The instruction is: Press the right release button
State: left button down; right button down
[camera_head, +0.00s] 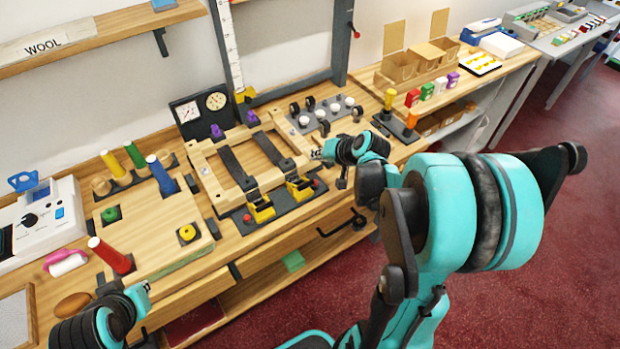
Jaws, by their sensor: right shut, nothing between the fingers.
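A wooden frame (215,180) with two dark straps lies on the counter. At its front edge are two yellow clamps (300,187) on dark plates. A small red button, the right release button (317,184), sits beside the right clamp; another red button (247,218) is beside the left clamp. My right gripper (328,160) is shut and empty, just above and right of the right button in the picture. I see no contact, though height is hard to judge. My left gripper (142,312) is at the lower left, away from the frame; its fingers are unclear.
A wooden board with colored pegs (150,225) stands left of the frame. Behind the frame is a grey plate with white knobs (320,112). Yellow and orange handles (410,125) stand at the right. Drawers with a dark handle (345,222) are below the counter edge.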

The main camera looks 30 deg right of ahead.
aim_at(317, 183)
notch_tip(317, 183, down, 9)
jog(key=b, duration=0.7)
jog(key=shift+b, duration=0.3)
dwell(1.1)
jog(key=shift+f+b, duration=0.3)
jog(key=shift+f+b, duration=0.45)
jog(key=shift+f, duration=0.1)
dwell(0.6)
jog(key=shift+r, duration=0.15)
jog(key=shift+r+p, duration=0.75)
jog(key=shift+r, duration=0.05)
